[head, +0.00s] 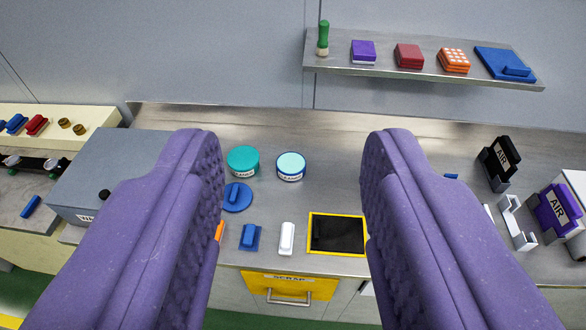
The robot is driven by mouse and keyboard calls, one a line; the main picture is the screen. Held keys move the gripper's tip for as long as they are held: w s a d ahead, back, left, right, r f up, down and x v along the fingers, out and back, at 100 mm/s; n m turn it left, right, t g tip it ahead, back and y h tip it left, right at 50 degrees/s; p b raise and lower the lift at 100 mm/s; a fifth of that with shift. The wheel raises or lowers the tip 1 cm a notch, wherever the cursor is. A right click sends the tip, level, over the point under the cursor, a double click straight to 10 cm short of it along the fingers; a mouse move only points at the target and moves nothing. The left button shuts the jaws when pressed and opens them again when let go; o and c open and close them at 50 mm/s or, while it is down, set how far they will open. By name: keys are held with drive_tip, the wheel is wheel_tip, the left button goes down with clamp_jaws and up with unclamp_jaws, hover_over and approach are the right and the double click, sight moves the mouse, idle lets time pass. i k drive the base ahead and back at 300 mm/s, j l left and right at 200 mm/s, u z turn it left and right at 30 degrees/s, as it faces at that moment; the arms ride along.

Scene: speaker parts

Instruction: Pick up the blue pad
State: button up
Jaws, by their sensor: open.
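My gripper (294,150) is open, with two purple, dimpled fingers wide apart and nothing between them. Several blue items could be the blue pad. A flat blue square pad (495,60) with a raised grip lies at the right end of the wall shelf. A round blue pad (240,203) with a grip lies on the steel counter, just right of the left finger. A small blue rectangular block-like pad (249,238) lies below it, near the counter's front edge. All are apart from the fingers as far as I can see.
The wall shelf (420,72) also holds a green-handled tool, purple, red and orange blocks. On the counter (330,135) stand a teal tub (243,161), a white-labelled tub (291,167), a white block (287,238) and a yellow-framed black opening (338,234). A grey box (115,165) stands left.

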sight(250, 238)
drive_tip(key=u, duration=0.3)
drive_tip(key=i+j, duration=0.15)
drive_tip(key=i, duration=0.3)
drive_tip(key=i+j, duration=0.2)
drive_tip(key=i, duration=0.25)
drive_tip(key=i+j, duration=0.15)
drive_tip(key=i, duration=0.3)
drive_tip(key=j+u, duration=0.05)
